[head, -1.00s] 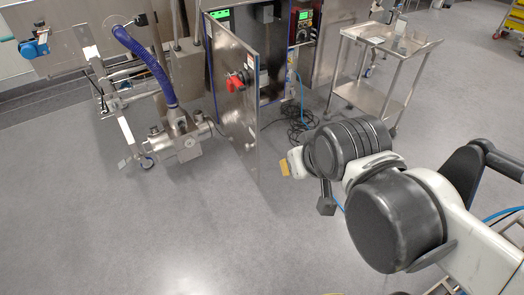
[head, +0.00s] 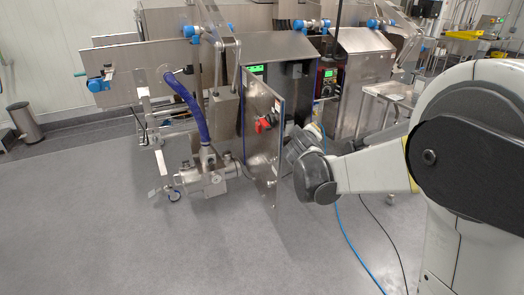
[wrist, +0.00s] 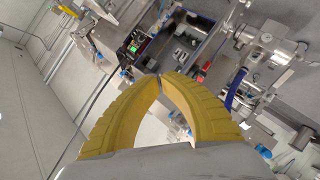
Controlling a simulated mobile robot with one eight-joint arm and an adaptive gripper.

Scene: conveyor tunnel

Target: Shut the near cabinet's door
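The near cabinet (head: 302,93) is a stainless steel box with a lit green display inside its top. Its door (head: 262,170) stands open, swung out toward me, with a red handle (head: 264,124) on its left face. In the wrist view the red handle (wrist: 204,68) shows small, beside the open cabinet interior. My arm's end is just right of the door in the head view, and my gripper is hidden there behind my own wrist. In the wrist view my gripper (wrist: 161,77) has yellow fingers with tips nearly together and nothing between them. I cannot tell whether it touches the door.
A steel machine with a blue hose (head: 186,104) stands left of the door. A second cabinet (head: 362,70) and a steel cart (head: 392,95) are to the right. A blue cable (head: 347,232) lies on the floor.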

